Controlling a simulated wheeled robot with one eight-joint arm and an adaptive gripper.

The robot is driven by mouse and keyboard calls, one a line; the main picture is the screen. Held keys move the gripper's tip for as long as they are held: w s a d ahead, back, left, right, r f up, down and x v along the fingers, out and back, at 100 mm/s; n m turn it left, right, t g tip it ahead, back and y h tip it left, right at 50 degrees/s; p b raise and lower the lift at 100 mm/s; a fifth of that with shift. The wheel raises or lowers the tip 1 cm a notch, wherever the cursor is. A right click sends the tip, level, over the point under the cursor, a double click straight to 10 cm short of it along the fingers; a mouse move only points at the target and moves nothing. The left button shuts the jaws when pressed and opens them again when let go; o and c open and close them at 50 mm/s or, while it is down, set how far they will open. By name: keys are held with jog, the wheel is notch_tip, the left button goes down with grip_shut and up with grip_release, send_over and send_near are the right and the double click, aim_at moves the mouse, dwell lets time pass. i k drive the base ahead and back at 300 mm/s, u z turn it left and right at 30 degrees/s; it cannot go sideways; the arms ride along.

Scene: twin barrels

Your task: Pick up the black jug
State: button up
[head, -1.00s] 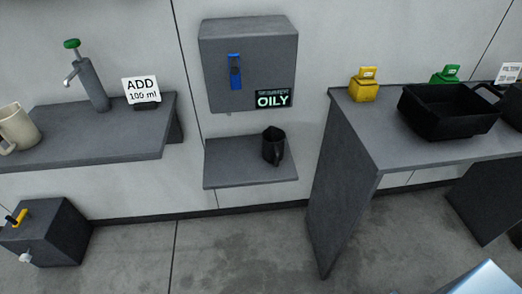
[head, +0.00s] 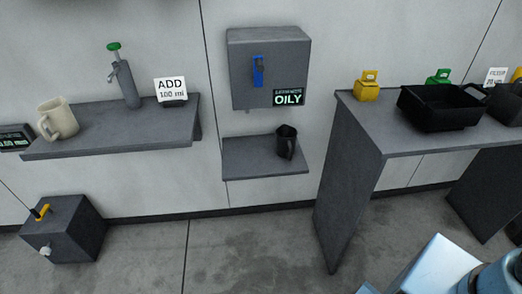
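The black jug (head: 286,142) stands upright on the small grey wall shelf (head: 243,160), toward its right side. Its handle faces down and to the right in the head view. The shelf is below a grey wall box (head: 270,68) with a blue lever and a sign reading "OILY". My gripper is not clearly visible; only light blue parts, which look like my own arm, show at the bottom right corner. Nothing touches the jug.
A cream jug (head: 57,120) and a green-topped pump (head: 126,82) stand on the left shelf (head: 100,140). A dark box (head: 75,230) with taps sits lower left. Open floor lies between.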

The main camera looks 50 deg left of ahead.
aim_at(286, 135)
jog(key=u, duration=3.55)
jog(key=k, duration=1.15)
jog(key=z, duration=0.85)
jog(key=i, duration=0.95)
jog(key=z, duration=0.05)
